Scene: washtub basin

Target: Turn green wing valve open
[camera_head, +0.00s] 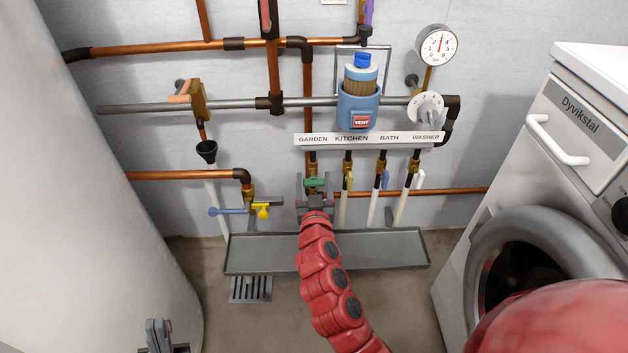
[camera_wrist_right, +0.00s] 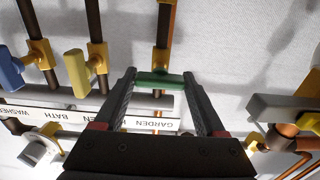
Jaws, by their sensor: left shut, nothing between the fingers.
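The green wing valve (camera_head: 315,183) is on the leftmost pipe under the GARDEN label. In the right wrist view its green handle (camera_wrist_right: 160,80) lies crosswise between my right fingertips. My right gripper (camera_head: 316,196) reaches up to the valve from below, with its fingers (camera_wrist_right: 159,76) spread wide, one at each end of the handle. I cannot tell if the fingertips touch it. The valve body is partly hidden by my gripper in the head view. My left gripper (camera_head: 158,330) is shut and empty, low at the left, far from the valve.
Yellow (camera_head: 349,181), blue (camera_head: 385,180) and white (camera_head: 419,179) valve handles stand close to the right. A label strip (camera_head: 368,139) runs above them. A grey tray (camera_head: 390,252) lies below. A washing machine (camera_head: 560,180) stands right, with a yellow tap handle (camera_head: 263,210) left.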

